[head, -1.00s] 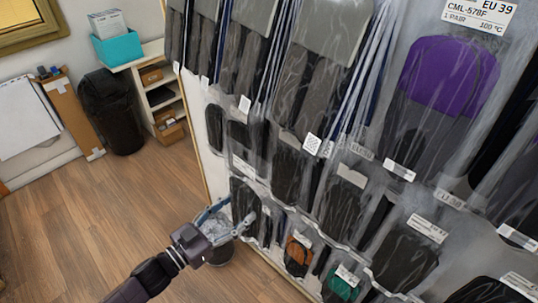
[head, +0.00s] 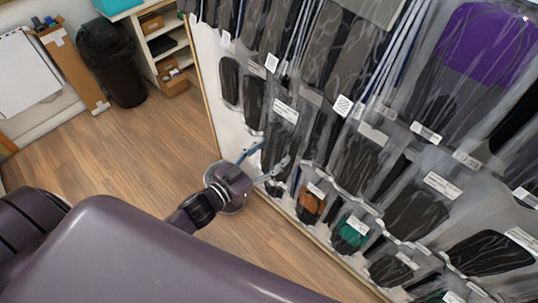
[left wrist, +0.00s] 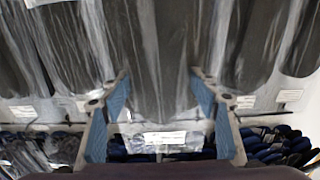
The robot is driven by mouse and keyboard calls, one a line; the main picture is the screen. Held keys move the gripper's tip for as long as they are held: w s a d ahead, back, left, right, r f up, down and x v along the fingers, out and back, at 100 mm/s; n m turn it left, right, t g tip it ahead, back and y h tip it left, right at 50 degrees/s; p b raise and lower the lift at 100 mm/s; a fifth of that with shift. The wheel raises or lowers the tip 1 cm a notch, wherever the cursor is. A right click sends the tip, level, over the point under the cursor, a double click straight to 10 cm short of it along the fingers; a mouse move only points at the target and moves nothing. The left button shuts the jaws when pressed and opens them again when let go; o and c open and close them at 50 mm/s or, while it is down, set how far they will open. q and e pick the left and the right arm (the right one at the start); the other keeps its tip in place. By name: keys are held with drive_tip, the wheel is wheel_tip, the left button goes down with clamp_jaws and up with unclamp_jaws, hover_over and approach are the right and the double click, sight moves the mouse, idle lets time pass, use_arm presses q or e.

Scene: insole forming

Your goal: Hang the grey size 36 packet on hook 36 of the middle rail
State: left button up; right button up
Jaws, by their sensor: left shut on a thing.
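My left gripper (head: 264,166) is at the lower left part of a wall of hanging packets. In the left wrist view its two blue-padded fingers (left wrist: 160,108) stand on either side of a clear packet with dark grey contents (left wrist: 158,60), which it is shut on. A white label (left wrist: 158,138) shows at the packet's lower end, too small to read. In the head view a dark packet with a white label (head: 280,137) hangs upright just above the fingers. Hook numbers and the packet's upper end cannot be made out. My right gripper is not in view.
Left of the display are open wooden floor (head: 120,170), a black bin (head: 112,62) and a shelf (head: 165,50).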

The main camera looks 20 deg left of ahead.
use_arm(q)
drive_tip(key=shift+b+x, duration=0.35)
drive_tip(key=shift+x, duration=0.7)
drive_tip(key=shift+b+x, duration=0.35)
drive_tip(key=shift+x, duration=0.65)
drive_tip(key=shift+f+b+x, duration=0.15)
drive_tip(key=shift+b+x, duration=0.2)
drive_tip(key=shift+x, duration=0.8)
drive_tip(key=shift+f+b+x, duration=0.15)
drive_tip(key=shift+b+x, duration=0.2)
drive_tip(key=shift+x, duration=0.8)
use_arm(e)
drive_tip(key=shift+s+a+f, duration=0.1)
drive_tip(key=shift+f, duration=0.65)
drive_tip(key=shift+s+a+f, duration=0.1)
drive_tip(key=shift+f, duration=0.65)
use_arm(q)
drive_tip(key=shift+a, duration=0.1)
drive_tip(key=o, duration=1.3)
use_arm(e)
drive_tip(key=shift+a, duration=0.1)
use_arm(q)
drive_tip(key=shift+s, duration=0.1)
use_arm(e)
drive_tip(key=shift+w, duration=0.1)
